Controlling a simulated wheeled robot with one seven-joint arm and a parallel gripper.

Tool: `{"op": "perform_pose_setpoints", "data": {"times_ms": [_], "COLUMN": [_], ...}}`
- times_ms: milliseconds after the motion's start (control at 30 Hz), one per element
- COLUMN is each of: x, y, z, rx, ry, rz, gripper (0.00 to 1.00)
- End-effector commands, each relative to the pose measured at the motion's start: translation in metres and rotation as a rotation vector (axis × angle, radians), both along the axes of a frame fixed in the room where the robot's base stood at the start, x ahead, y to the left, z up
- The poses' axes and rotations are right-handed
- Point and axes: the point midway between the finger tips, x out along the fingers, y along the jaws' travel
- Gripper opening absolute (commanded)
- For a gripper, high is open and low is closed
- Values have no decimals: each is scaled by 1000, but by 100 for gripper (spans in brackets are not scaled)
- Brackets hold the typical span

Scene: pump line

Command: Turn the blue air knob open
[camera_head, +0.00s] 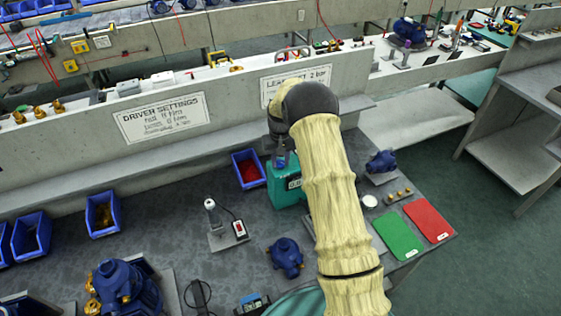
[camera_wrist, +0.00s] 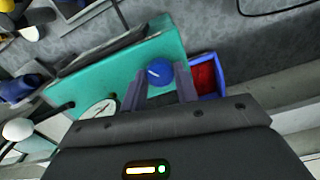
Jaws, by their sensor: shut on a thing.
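The blue air knob (camera_wrist: 159,72) sits on the face of a teal box (camera_wrist: 112,68) in the wrist view, with a short pale mark on it. My gripper (camera_wrist: 161,84) has its two grey fingers on either side of the knob and is shut on it. In the head view the teal box (camera_head: 286,191) stands on the bench, with my gripper (camera_head: 281,159) at its top left and my arm crossing its right side. The knob is mostly hidden there. A round white gauge (camera_wrist: 98,112) is on the box beside the knob.
A blue bin with red contents (camera_head: 236,161) stands close left of the teal box. A small stand with a red-switch box (camera_head: 239,228) and a blue pump part (camera_head: 286,256) are in front. Green (camera_head: 398,237) and red (camera_head: 428,219) mats lie right. The shelf ledge runs behind.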

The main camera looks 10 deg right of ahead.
Motion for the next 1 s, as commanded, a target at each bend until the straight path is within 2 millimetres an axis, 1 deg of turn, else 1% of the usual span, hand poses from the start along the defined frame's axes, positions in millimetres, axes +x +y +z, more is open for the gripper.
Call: {"op": "perform_pose_setpoints", "data": {"times_ms": [700,1000], "x": [1,1], "y": [0,0], "z": [1,2], "rx": [1,-1], "ry": [-4,-4], "rz": [674,882], "gripper": [7,7]}}
